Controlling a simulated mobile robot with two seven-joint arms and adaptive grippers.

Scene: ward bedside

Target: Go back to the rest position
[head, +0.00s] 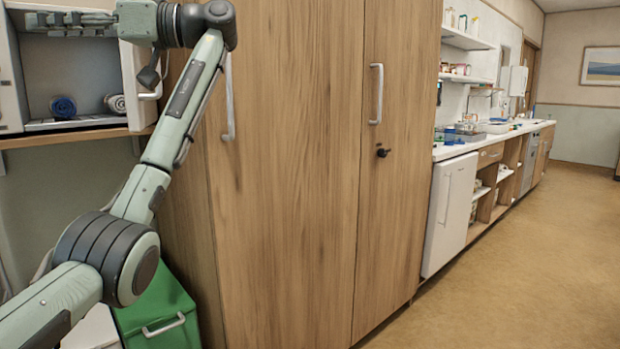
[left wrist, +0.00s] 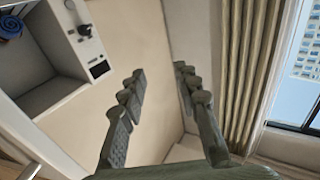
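My left arm comes in from the lower left and bends up across the tall wooden cabinet. My left gripper (head: 60,22) is at the top left of the head view, in front of the upper part of an open white compartment unit (head: 10,85). In the left wrist view its two fingers (left wrist: 160,74) stand apart with nothing between them. A blue rolled cloth (head: 63,107) and a pale rolled cloth (head: 116,103) lie inside the unit. The blue roll also shows at the upper left of the left wrist view (left wrist: 10,27). My right gripper is not in view.
The tall wooden cabinet (head: 290,180) stands close to my left arm, doors shut. A green bin (head: 160,310) is below the arm. A counter (head: 470,148) with shelves runs along the wall at right. The floor (head: 540,250) there is clear. A curtain (left wrist: 245,70) hangs beside a window.

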